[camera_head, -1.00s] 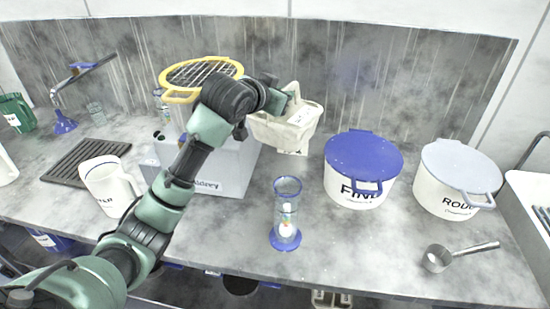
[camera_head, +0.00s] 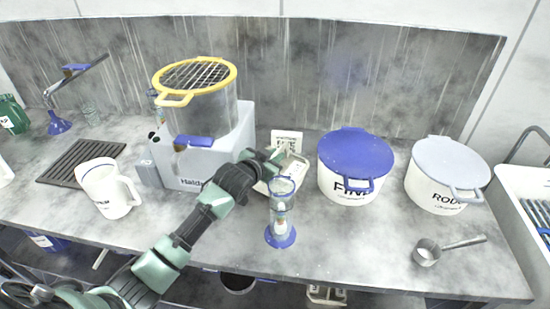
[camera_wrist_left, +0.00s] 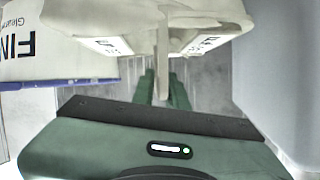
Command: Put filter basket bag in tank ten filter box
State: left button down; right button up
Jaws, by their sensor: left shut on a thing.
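A cream filter basket bag (camera_head: 295,168) is held by my left gripper (camera_head: 276,158) above the counter, between the grey machine and the blue-lidded bucket. Much of the bag is hidden behind the gripper and a clear cylinder. In the left wrist view, the bag (camera_wrist_left: 205,14) fills the top, and its thin handle strip (camera_wrist_left: 162,60) runs down between the green fingers (camera_wrist_left: 161,88). My left gripper is shut on that strip. My right gripper is not in view. I cannot identify a filter box marked tank ten.
A clear cylinder (camera_head: 281,215) with a blue base stands in front of the bag. The blue-lidded bucket (camera_head: 350,185) is to its right, with a grey-lidded bucket (camera_head: 440,190) beyond. The grey machine (camera_head: 200,165) carries a yellow-rimmed sieve (camera_head: 196,75). A scoop (camera_head: 428,253) lies front right.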

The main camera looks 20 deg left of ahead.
pick_arm(q)
jog(key=shift+f, duration=0.55)
jog(key=c, duration=1.4)
grip_release()
jog(key=shift+f, duration=0.15)
